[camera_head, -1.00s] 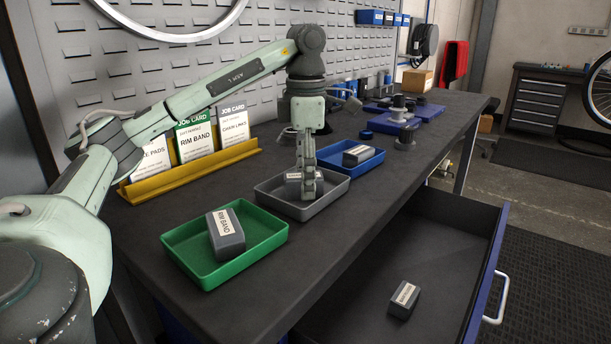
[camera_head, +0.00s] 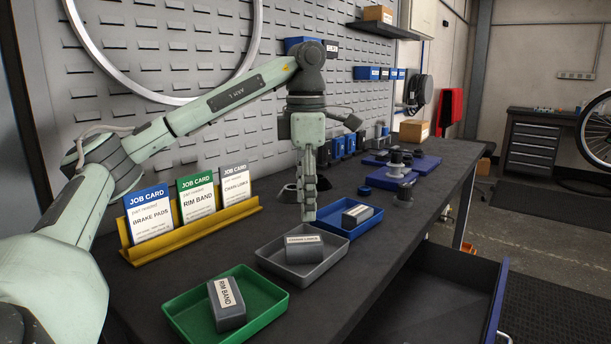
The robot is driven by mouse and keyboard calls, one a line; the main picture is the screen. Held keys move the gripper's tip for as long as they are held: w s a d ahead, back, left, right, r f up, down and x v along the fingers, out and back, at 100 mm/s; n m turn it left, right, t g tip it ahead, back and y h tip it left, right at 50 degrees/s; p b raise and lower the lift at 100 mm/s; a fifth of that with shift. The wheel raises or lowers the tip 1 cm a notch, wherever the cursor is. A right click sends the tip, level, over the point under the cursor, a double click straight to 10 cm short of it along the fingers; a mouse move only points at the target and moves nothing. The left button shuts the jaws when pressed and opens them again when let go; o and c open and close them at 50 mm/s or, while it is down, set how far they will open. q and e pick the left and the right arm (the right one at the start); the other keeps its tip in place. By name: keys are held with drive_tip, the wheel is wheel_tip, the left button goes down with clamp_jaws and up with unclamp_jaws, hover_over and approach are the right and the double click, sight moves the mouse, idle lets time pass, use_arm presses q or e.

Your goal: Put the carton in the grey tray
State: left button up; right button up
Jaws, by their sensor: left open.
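The grey tray (camera_head: 275,262) stands on the dark bench between the green tray and the blue tray. A dark grey carton (camera_head: 303,254) with a white label lies inside it; the label is too small to read surely. My left gripper (camera_head: 309,216) is open and empty, pointing down above the grey tray, apart from the carton. The green tray (camera_head: 273,311) holds a carton labelled RIM BAND (camera_head: 227,309). The blue tray (camera_head: 331,223) holds another labelled carton (camera_head: 357,215). My right gripper is not in view.
A yellow rack (camera_head: 190,232) with three job cards stands behind the trays at the left. Several dark parts stand on blue mats (camera_head: 413,164) farther along the bench. An open drawer (camera_head: 455,285) juts out at the right. Bare bench lies right of the trays.

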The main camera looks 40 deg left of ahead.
use_arm(q)
drive_tip(key=shift+r, duration=1.75)
drive_tip(key=shift+s+d+f, duration=0.1)
